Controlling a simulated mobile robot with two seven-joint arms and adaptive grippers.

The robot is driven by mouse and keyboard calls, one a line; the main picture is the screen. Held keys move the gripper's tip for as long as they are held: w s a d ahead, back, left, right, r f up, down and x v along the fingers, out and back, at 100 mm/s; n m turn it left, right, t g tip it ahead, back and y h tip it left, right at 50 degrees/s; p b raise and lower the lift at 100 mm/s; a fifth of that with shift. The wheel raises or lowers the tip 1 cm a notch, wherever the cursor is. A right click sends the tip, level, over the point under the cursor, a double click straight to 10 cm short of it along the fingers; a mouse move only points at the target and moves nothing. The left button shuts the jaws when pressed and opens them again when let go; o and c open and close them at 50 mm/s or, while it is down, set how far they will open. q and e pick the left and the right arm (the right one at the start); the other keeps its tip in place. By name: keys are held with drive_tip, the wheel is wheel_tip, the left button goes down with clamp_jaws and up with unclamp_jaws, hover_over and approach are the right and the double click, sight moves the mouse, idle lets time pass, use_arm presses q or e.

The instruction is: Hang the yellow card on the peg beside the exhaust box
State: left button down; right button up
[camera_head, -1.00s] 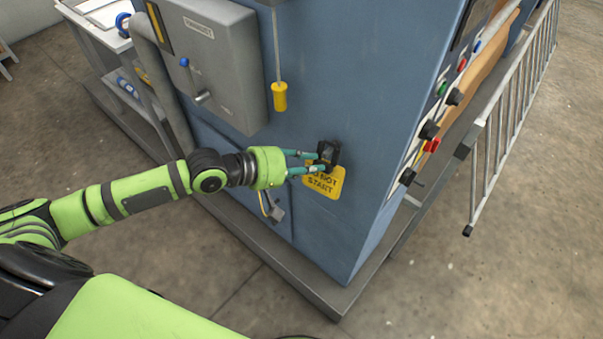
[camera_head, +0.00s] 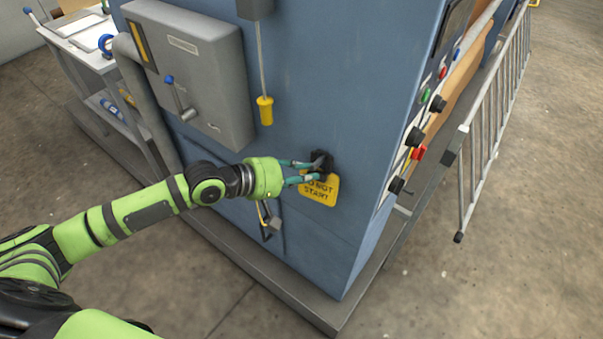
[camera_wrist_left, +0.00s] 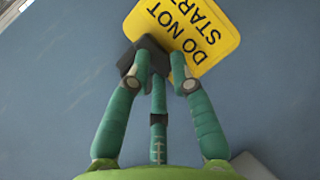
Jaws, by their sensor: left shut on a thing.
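The yellow card (camera_head: 318,193) reads "DO NOT START" and is in front of the blue machine face, low and near its right corner. It also shows in the left wrist view (camera_wrist_left: 212,32), where its lettering is tilted. My left gripper (camera_head: 311,172) is shut on a dark part at the card's top edge; this dark part (camera_wrist_left: 143,58) shows between the fingers in the wrist view. Whether the card touches the machine face, I cannot tell. The peg and the exhaust box cannot be made out with certainty. My right gripper is not in view.
A grey box with a blue-knobbed lever (camera_head: 200,75) and a hanging yellow-handled pendant (camera_head: 264,110) are above my left gripper. Buttons and knobs (camera_head: 418,150) line the machine's right side. A metal railing (camera_head: 490,125) stands at right. A padlock-like item (camera_head: 270,224) hangs below my gripper.

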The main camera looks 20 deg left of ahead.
use_arm(q)
drive_tip(key=shift+w+f, duration=0.1)
drive_tip(key=c, duration=1.2)
unclamp_jaws()
drive_tip(key=shift+o, duration=0.9)
drive_tip(key=shift+w+f, duration=0.1)
drive_tip(key=shift+w, duration=0.1)
drive_tip(key=v, duration=1.2)
drive_tip(key=shift+w, duration=0.1)
